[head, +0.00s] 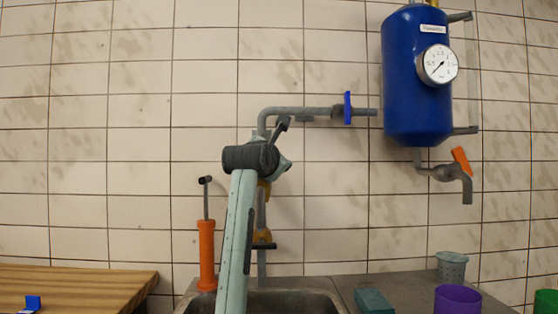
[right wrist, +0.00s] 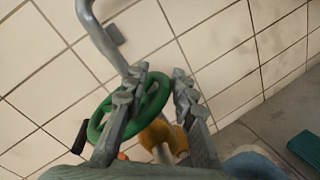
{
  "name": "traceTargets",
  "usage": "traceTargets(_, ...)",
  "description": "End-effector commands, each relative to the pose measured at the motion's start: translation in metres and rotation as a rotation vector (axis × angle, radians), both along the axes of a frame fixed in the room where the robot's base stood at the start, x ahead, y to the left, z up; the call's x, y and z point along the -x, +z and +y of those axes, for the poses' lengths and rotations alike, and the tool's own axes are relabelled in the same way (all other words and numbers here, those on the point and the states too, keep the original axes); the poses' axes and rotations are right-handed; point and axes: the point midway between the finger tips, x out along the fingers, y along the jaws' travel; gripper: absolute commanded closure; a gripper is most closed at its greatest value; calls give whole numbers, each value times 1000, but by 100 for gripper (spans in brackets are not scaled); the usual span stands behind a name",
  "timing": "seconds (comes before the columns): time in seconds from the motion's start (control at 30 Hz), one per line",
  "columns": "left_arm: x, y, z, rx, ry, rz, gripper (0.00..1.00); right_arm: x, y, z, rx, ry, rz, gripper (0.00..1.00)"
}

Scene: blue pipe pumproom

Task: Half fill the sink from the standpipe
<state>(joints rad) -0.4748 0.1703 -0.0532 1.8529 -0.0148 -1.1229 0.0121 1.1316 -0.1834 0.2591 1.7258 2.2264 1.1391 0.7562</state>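The grey standpipe (head: 262,215) rises on the tiled wall behind the steel sink (head: 315,301); my right arm hides part of both. A green handwheel (right wrist: 100,130) sits on a yellow valve body (right wrist: 158,138) in the right wrist view. In the head view the wheel is mostly hidden behind my right gripper (head: 283,124). My right gripper (right wrist: 160,74) is open, with one finger across the wheel and the other beyond its right rim. Contact cannot be told. No water shows, and most of the sink's inside is hidden. My left gripper is out of view.
A blue tank (head: 415,85) with a gauge (head: 438,65) hangs at right, above an orange-handled tap (head: 462,160). A blue handwheel (head: 348,108) is on the upper pipe. An orange hand pump (head: 206,255) stands left; cups, including a purple one (head: 457,299), stand right.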

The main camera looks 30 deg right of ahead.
Motion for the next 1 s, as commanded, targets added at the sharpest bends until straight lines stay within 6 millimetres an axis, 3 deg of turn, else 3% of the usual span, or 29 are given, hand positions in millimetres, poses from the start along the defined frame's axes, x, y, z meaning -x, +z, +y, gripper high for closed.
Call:
traceTargets(0.03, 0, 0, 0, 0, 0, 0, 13, 0, -2, -1, -3, -2, 5, 87)
traceTargets(0.13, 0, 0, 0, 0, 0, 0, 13, 0, -3, -1, -4, -2, 6, 100)
traceTargets(0.5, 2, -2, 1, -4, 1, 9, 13, -2, -7, -5, -12, 66, 11, 100)
traceTargets(0.83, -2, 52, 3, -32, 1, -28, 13, -13, -10, -13, -11, 342, 12, 100)
traceTargets(1.0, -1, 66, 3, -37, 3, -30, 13, -15, -8, -13, -7, 394, 14, 100)
